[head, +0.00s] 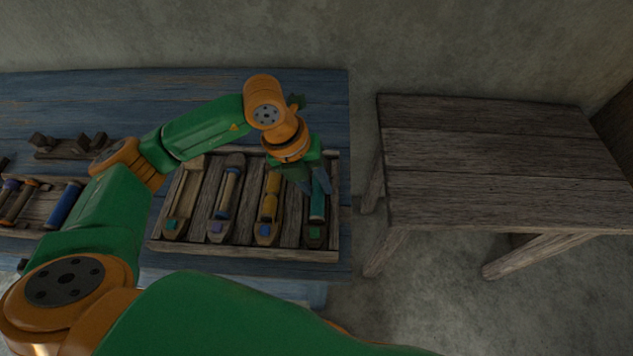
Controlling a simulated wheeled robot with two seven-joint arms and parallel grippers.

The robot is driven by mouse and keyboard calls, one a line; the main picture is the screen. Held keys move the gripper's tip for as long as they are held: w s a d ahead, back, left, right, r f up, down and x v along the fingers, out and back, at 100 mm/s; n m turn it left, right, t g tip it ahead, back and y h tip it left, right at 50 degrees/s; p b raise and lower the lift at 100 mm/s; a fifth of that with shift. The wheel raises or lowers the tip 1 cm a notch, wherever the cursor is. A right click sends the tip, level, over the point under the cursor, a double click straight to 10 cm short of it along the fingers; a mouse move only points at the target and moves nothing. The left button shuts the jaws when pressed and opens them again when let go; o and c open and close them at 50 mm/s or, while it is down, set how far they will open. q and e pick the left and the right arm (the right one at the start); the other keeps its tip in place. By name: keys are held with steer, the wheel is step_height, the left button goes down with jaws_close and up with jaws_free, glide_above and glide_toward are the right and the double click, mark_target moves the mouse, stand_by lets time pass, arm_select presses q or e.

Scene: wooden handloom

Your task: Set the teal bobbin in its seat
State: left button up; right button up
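The teal bobbin (317,205) lies lengthwise in the rightmost wooden shuttle, above that shuttle's green square mark (314,234). My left gripper (315,186) points down over the bobbin's far end. Its two fingers stand apart, one on each side of the bobbin's upper part. I cannot tell whether they touch it. The gripper hides the far end of the bobbin and of its seat, so I cannot tell whether the bobbin is fully down. My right gripper is not in view.
The wooden tray (245,249) also holds shuttles with a yellow bobbin (271,193) and a pale bobbin (229,190). A rack with a blue bobbin (64,205) stands at the left on the blue table (60,95). The wooden table (500,165) at the right is bare.

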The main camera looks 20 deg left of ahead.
arm_select(q)
steer(key=shift+s+f, duration=0.25)
steer(key=shift+f, duration=0.05)
steer(key=v, duration=0.7)
steer(key=shift+w+r, duration=0.2)
steer(key=shift+r, duration=0.15)
